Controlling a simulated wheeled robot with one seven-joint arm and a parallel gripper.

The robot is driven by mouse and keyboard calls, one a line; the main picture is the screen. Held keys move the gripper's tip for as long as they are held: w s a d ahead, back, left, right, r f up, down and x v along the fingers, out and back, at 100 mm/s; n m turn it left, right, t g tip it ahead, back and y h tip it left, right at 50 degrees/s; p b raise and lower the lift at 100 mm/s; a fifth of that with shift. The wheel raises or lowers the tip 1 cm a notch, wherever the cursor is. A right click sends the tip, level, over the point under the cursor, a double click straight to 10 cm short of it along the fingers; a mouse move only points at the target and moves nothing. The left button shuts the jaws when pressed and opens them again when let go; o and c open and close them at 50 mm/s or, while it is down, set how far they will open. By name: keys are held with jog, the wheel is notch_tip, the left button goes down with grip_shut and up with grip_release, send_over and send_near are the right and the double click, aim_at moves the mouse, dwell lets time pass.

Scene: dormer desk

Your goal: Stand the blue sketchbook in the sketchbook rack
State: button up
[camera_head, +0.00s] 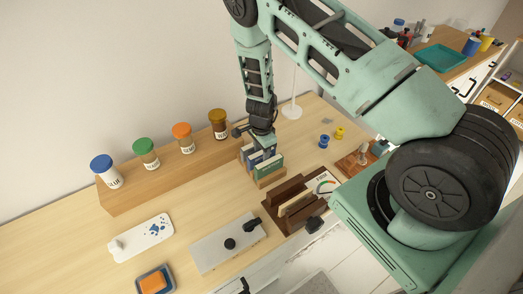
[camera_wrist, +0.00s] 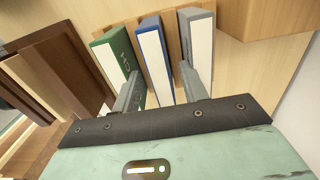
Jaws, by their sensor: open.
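The blue sketchbook (camera_wrist: 154,62) stands on edge between a green book (camera_wrist: 117,58) and a grey book (camera_wrist: 197,42) in a light wooden holder (camera_head: 270,181). In the wrist view my gripper (camera_wrist: 162,78) is open, with one finger on each side of the blue sketchbook. The fingers reach into the gaps beside the green and grey books; I cannot tell whether they touch anything. In the head view my gripper hides part of the books. A dark brown slotted rack (camera_head: 284,192) stands beside the holder, with a pale board in it.
A raised wooden shelf (camera_head: 150,187) behind bears several lidded jars. A grey board with black knobs (camera_head: 212,246), a white tray (camera_head: 133,243) and a blue-and-orange pad (camera_head: 153,281) lie to the left. Small blue and yellow spools (camera_head: 324,141) and a lamp stand (camera_head: 292,110) are beyond.

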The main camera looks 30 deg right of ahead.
notch_tip(320, 180, up, 12)
jog(key=b, duration=0.3)
jog(key=s+a+r+n+y, duration=0.2)
jog(key=s+a+r+n, duration=0.25)
jog(key=a+r, duration=0.4)
jog(key=s+a+r+n+g, duration=0.1)
jog(key=s+a+r+n, duration=0.4)
jog(key=s+a+n, duration=0.3)
jog(key=s+a+r+n, duration=0.1)
jog(key=s+r+n, duration=0.3)
jog(key=s+n, duration=0.2)
jog(key=s+a+r+n+t+h, duration=0.1)
jog(key=s+a+r+n, duration=0.1)
jog(key=s+r+n, duration=0.2)
jog(key=s+n, duration=0.3)
jog(key=s, duration=0.2)
jog(key=shift+a, duration=0.15)
jog(key=shift+s+r, duration=0.1)
